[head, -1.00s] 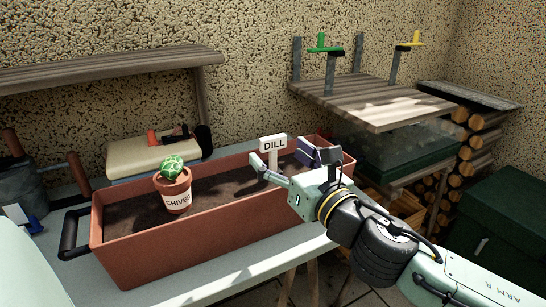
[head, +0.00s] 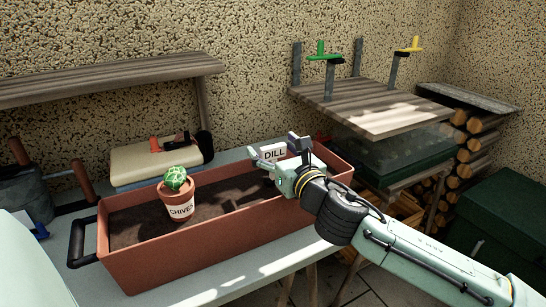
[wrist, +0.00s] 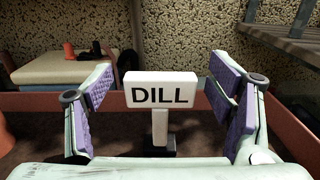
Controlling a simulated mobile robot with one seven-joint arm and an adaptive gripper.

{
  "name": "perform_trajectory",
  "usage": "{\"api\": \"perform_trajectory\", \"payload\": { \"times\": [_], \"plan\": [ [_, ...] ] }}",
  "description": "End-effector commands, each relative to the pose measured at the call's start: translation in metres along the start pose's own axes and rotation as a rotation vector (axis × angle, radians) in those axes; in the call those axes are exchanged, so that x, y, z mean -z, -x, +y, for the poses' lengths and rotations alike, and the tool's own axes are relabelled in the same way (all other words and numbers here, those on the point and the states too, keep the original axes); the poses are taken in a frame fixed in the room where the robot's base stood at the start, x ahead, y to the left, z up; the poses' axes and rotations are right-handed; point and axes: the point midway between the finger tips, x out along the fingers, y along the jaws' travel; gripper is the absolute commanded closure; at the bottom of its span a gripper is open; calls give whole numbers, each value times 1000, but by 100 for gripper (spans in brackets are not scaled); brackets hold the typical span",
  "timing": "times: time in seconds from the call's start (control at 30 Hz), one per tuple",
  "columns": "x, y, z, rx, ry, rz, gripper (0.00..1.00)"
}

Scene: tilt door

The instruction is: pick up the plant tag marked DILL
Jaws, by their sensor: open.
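The white plant tag marked DILL (head: 273,152) stands upright in the soil toward the right end of the terracotta-coloured planter (head: 215,244). In the wrist view the tag (wrist: 160,90) faces me, its stem running down to a dark base. My gripper (head: 280,156) is open at the tag. In the wrist view its purple finger pads (wrist: 170,92) stand to the left and right of the tag's plate, with a gap on each side. In the head view the gripper hides the tag's lower part.
A small terracotta pot marked CHIVES (head: 181,211) with a green cactus stands in the planter's left part. Behind the planter lies a beige cushion-like block (head: 140,168). A wooden shelf (head: 375,110) is at the right. Bare soil lies between pot and tag.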

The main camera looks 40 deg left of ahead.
Motion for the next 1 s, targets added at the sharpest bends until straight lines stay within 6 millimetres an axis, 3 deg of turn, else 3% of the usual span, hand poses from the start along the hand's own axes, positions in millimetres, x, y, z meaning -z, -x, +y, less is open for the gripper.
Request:
{"api": "perform_trajectory", "payload": {
  "times": [0.3, 1.0],
  "plan": [
    [1, -6, 0, 1, -1, 1, 26],
    [1, -6, 0, 0, -1, 0, 69]
  ]
}}
